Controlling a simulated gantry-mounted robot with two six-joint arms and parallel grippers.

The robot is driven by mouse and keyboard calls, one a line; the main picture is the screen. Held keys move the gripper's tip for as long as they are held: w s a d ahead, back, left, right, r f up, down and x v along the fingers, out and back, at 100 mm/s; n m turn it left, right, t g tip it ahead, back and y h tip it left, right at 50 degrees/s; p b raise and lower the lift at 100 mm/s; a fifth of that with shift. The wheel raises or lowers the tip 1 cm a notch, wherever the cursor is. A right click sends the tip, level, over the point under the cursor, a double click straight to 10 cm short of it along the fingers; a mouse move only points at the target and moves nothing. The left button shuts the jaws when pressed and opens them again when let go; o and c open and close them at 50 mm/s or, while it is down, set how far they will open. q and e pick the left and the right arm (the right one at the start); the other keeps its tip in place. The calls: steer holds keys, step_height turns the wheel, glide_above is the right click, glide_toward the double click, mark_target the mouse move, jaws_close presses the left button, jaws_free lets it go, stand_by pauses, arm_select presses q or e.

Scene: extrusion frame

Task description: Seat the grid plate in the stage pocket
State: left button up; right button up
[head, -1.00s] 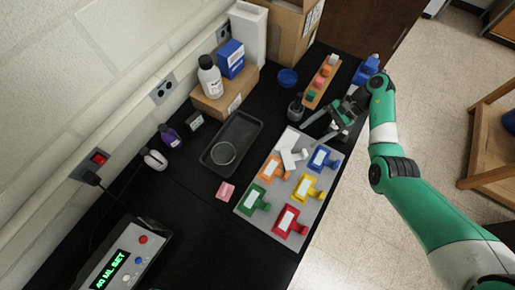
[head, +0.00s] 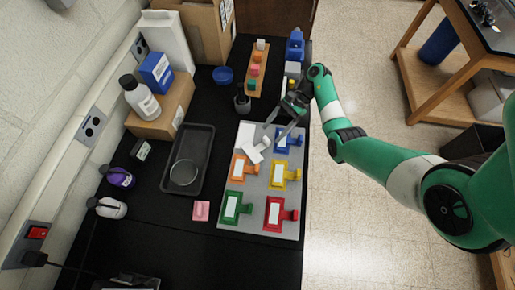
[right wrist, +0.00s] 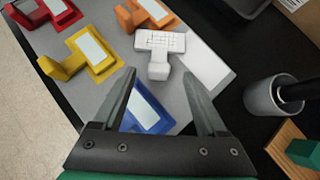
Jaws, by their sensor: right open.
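A white T-shaped piece with grid lines on its face (right wrist: 160,42), which looks like the grid plate, lies tilted at the far part of a grey board (head: 226,212). It also shows in the head view (head: 257,151). It overlaps a flat white rectangle (right wrist: 208,68); whether that is the stage pocket I cannot tell. My right gripper (head: 273,133) is open and empty above the board. In the right wrist view its fingertips (right wrist: 158,74) point at the white piece, with a blue piece (right wrist: 147,110) below them. My left gripper is out of view.
Orange (head: 241,167), yellow (head: 283,175), green (head: 235,207) and red (head: 279,212) labelled pieces sit on the board. A dark pot (head: 242,103) and a wooden strip of coloured blocks (head: 257,70) stand behind. A black tray (head: 198,140) lies left.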

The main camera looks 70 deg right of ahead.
mark_target(266, 139)
steer(key=shift+w+a+f, duration=0.1)
steer(key=shift+a+f, duration=0.05)
steer(key=shift+w+a+f+b, duration=0.1)
steer(key=shift+a+f+b, duration=0.05)
steer(key=shift+f+b, duration=0.2)
steer(key=b+x, duration=0.2)
steer(key=x, duration=0.1)
steer(key=shift+f, duration=0.15)
steer(key=shift+a+f, duration=0.1)
steer(key=shift+a, duration=0.35)
steer(key=shift+w+a+f, duration=0.15)
steer(key=shift+a+f, duration=0.05)
steer(key=shift+d, duration=0.1)
jaws_close()
